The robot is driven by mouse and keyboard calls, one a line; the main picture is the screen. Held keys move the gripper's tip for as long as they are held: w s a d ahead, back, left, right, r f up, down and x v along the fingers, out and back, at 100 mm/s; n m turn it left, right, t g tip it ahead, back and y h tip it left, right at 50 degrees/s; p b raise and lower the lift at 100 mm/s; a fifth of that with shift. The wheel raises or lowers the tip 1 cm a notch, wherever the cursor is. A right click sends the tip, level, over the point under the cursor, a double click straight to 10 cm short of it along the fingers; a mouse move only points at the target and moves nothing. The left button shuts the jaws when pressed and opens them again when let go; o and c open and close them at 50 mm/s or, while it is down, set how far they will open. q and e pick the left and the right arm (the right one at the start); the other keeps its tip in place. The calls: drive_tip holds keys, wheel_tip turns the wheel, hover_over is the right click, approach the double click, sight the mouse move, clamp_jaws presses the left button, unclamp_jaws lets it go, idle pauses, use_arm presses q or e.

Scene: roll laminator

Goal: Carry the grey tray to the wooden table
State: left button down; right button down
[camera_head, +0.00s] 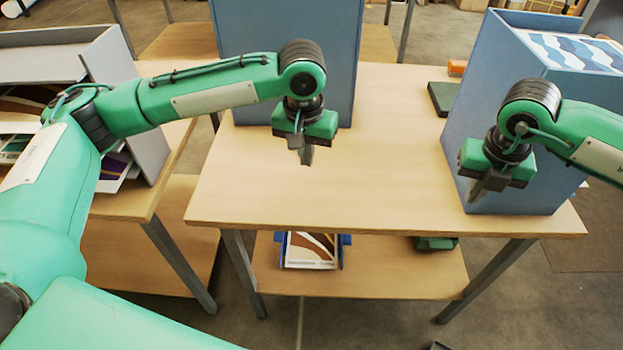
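A wooden table (330,195) with grey legs stands in front of me. I cannot make out a grey tray for certain. A small dark grey edge (439,346) shows on the floor at the bottom of the picture; the rest of it is cut off. My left gripper (307,158) hangs above the table's middle, in front of a tall blue panel. My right gripper (482,190) points down in front of the blue box at the table's right end. Both look empty, with fingers seen side-on, so their opening is unclear.
The blue panel (285,40) and blue box (545,85) stand on the table, with a dark green item (440,98) between them. The lower shelf (380,275) holds a blue tray with a brown print. A grey rack (125,75) stands on a left-hand table.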

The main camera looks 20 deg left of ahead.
wheel_tip(320, 180, down, 5)
drive_tip(key=b, duration=0.4)
drive_tip(key=shift+f, duration=0.2)
drive_tip(key=shift+d, duration=0.1)
idle(0.4)
drive_tip(key=shift+s, duration=0.1)
